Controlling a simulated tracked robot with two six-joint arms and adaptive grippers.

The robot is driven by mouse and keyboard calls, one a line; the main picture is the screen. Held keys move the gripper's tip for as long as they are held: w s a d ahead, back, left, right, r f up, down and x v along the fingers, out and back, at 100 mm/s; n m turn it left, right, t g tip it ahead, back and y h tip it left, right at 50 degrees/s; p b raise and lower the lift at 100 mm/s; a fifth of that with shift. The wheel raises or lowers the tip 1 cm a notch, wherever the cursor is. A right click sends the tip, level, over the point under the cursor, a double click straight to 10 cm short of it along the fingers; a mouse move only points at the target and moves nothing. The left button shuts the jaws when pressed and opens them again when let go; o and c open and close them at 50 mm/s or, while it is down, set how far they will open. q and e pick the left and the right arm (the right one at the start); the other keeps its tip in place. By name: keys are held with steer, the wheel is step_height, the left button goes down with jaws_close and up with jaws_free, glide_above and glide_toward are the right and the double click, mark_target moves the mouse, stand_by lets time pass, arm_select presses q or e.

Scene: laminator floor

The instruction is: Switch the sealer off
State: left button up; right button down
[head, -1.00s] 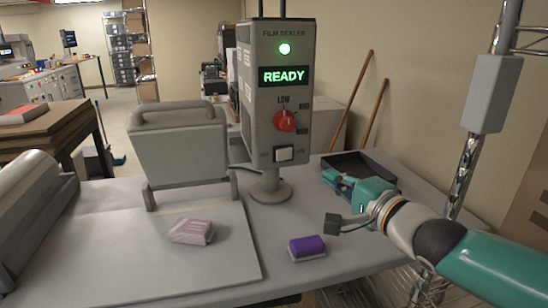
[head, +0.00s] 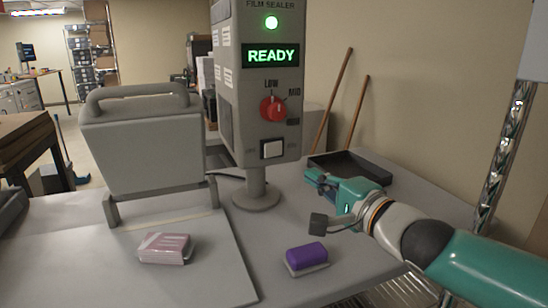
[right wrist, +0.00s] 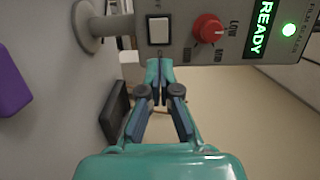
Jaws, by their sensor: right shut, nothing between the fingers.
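The film sealer (head: 228,105) is a grey box on a round-footed post. Its green lamp is lit and its display (head: 271,55) reads READY. A red knob (head: 272,108) sits below the LOW and MID marks. A white rocker switch (head: 271,149) is near the bottom of the face; it also shows in the right wrist view (right wrist: 158,30). My right gripper (head: 312,178) is shut and empty, in front of the sealer, below and right of the switch. In the right wrist view its fingertips (right wrist: 159,68) point toward the switch, apart from it. My left gripper is out of view.
A purple-topped block (head: 306,254) lies on the table right of centre. A pink wrapped packet (head: 165,248) lies on the pale board at left. A grey hinged press (head: 142,145) stands left of the sealer. A black tray (head: 352,168) lies behind my right gripper.

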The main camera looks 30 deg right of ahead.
steer(key=shift+w, duration=0.1)
glide_toward(268, 150)
steer(key=w, duration=0.6)
steer(key=shift+w+d+f, duration=0.1)
steer(key=shift+d, duration=0.2)
steer(key=shift+w, duration=0.6)
steer(key=shift+w, duration=0.2)
steer(key=shift+a, duration=0.2)
